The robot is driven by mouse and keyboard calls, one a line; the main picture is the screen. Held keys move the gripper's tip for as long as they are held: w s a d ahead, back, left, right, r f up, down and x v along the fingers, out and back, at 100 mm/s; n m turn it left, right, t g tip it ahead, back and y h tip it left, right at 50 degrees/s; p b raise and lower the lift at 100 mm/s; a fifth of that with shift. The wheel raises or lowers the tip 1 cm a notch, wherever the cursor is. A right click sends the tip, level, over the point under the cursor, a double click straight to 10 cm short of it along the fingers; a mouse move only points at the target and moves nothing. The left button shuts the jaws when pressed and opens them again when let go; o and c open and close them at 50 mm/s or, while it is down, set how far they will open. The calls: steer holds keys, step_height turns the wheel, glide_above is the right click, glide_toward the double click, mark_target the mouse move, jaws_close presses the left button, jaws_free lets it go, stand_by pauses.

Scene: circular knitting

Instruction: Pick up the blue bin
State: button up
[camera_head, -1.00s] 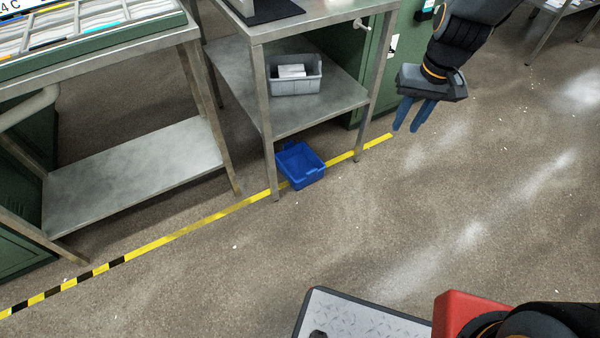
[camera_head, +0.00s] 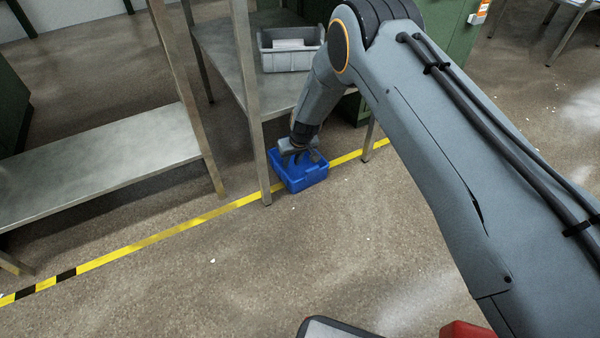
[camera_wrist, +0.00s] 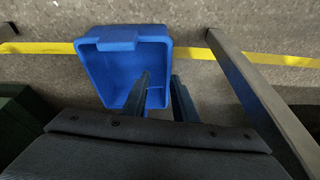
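The blue bin (camera_head: 304,180) sits upright on the floor beside the table leg, at the yellow line. My gripper (camera_head: 303,160) points down at it from above. In the wrist view the bin (camera_wrist: 118,40) shows its open top and empty inside. There my gripper (camera_wrist: 160,80) has its two fingers apart, one over the inside of the bin and one along the outside of its right wall. A gap shows between the inner finger and the wall. The fingertips' exact depth is hard to tell.
A metal table with a lower shelf (camera_head: 225,60) stands over and behind the bin. A grey bin (camera_head: 290,58) with white contents sits on that shelf. A table leg (camera_head: 252,120) is close on the bin's left. The floor in front is clear.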

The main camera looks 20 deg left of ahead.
steer(key=n+b, duration=0.2)
glide_toward(279, 175)
steer(key=shift+t+y, duration=0.3)
steer(key=b+x, duration=0.5)
steer(key=x, duration=0.2)
steer(key=shift+d, duration=0.15)
steer(key=shift+c, duration=0.5)
jaws_close()
